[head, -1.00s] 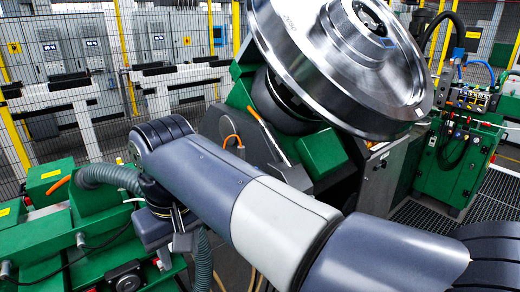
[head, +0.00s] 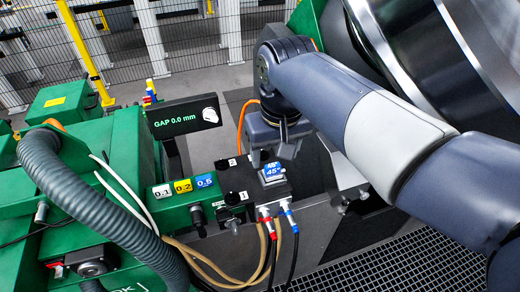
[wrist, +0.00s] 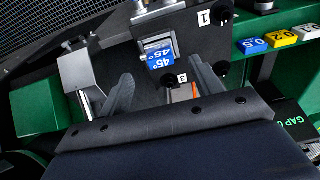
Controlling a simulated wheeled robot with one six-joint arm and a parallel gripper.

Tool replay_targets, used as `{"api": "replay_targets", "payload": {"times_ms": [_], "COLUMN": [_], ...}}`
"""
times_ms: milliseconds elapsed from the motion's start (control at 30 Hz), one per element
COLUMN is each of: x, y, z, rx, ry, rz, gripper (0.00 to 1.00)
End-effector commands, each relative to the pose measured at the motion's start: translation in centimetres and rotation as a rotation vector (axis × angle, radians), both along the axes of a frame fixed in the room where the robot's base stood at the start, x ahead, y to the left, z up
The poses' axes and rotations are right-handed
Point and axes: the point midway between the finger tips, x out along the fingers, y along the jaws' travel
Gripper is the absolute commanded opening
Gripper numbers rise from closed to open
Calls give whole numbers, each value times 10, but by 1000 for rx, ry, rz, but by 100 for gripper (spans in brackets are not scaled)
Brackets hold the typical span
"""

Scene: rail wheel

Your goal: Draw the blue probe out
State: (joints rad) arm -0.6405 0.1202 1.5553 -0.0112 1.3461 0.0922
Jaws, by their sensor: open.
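The blue probe (head: 272,172), a small block with a blue "45°" label, sits in a dark holder on the bench below my gripper (head: 276,152). In the wrist view the blue-labelled probe (wrist: 160,57) lies ahead of the fingertips, roughly between them, seated in a metal-edged slot. My gripper (wrist: 162,82) is open and empty, with one finger on each side and apart from the probe. How deep the probe sits in the holder is hidden.
Red and blue cable plugs (head: 275,212) stand at the holder's front. Blocks marked 0.1, 0.2 and 0.5 (head: 183,187) lie to the left. A display (head: 182,116) reads "GAP 0.0 mm". The large metal wheel (head: 440,60) is at the upper right.

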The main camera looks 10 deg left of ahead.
Motion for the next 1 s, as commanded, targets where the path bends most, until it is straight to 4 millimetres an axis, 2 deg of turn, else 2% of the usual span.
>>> {"api": "replay_targets", "payload": {"times_ms": [100,300,667,1000], "x": [1,4,5,5], "y": [1,3,3,3], "z": [-21,-41,-47,-47], "rx": [-2,-1,1,0], "ry": [3,1,-1,0], "rz": [0,0,0,0], "gripper": [62,62,62,36]}}
